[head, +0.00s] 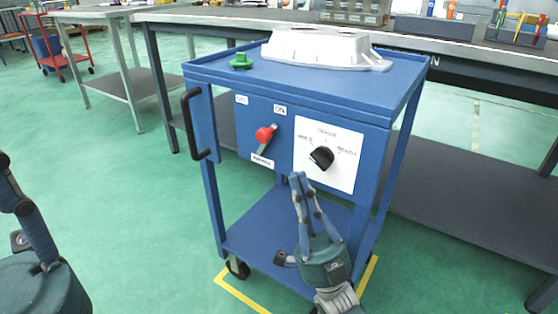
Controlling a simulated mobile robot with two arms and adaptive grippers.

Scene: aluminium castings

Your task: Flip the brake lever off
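The brake lever (265,135), with a red knob on a short metal stem, is on the front panel of the blue cart (225,80). It leans right, towards the ON label (280,110); the OFF label (241,99) is at upper left. A small label plate (262,160) sits below it. My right gripper (297,175) points up in front of the cart, below and right of the lever and apart from it in the picture. Its fingers look closed together with nothing between them. My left gripper (6,165) is partly cut off at the left edge; its opening cannot be told.
A black rotary knob (321,158) on a white plate (330,140) is right of the lever. A black handle (194,125) sticks out on the left. A casting (325,48) and green object (241,61) lie on top. A long bench (460,55) stands behind.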

